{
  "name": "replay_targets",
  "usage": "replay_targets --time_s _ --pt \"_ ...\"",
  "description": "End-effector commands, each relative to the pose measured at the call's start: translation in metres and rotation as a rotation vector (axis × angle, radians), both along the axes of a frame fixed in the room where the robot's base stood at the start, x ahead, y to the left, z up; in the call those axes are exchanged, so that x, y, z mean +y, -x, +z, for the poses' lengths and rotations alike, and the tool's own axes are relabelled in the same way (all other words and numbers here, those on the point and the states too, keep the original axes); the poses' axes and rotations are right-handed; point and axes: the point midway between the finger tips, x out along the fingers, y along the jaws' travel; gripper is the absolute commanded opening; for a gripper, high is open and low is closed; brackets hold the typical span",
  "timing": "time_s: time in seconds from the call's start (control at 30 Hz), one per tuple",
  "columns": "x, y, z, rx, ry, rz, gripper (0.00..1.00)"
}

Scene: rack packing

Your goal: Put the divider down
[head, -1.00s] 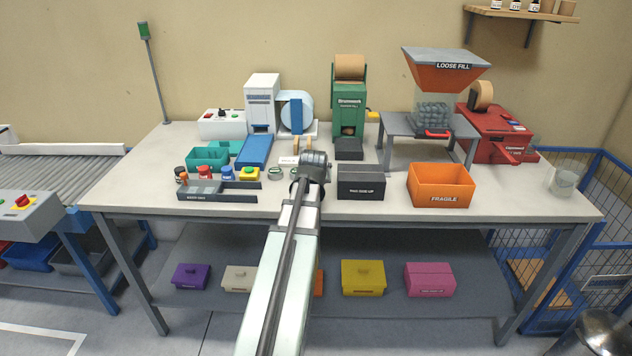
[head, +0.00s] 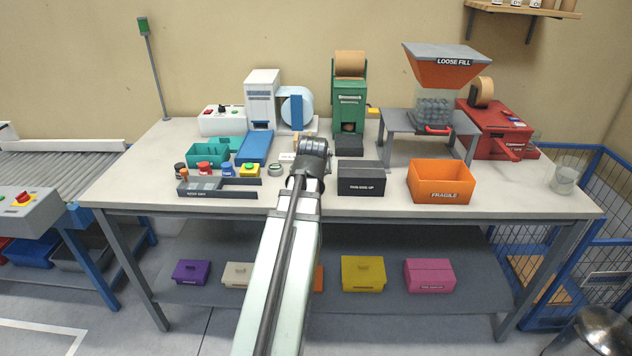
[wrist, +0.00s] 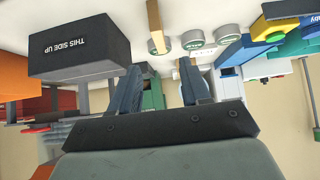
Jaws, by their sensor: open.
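My gripper (wrist: 160,66) is open, with its two dark blue fingers apart and nothing visibly held between them. In the head view the arm end (head: 312,150) is over the middle of the bench and hides the fingers. A thin tan upright piece (wrist: 155,25) stands beyond the fingertips in the wrist view, apart from them. I cannot tell whether it is the divider, and no other divider is clear. The grey tray (head: 245,194) lies at the front left of the bench.
A black box marked THIS SIDE UP (head: 361,183) stands right of the arm, with an orange FRAGILE box (head: 441,187) beyond it. Round tins (wrist: 192,39), small jars (head: 204,167) and a teal bin (head: 207,155) are to the left. Machines line the back.

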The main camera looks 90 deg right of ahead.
Motion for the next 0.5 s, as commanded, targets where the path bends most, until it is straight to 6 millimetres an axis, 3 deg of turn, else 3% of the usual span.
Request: replay_targets --time_s 0.27,0.37,0.5 --pt "-0.001 -0.002 0.007 0.001 0.010 0.003 0.47" --pt "-0.009 -0.003 0.022 0.003 0.028 0.006 0.47" --pt "-0.037 -0.002 0.053 0.010 0.053 0.008 0.47"
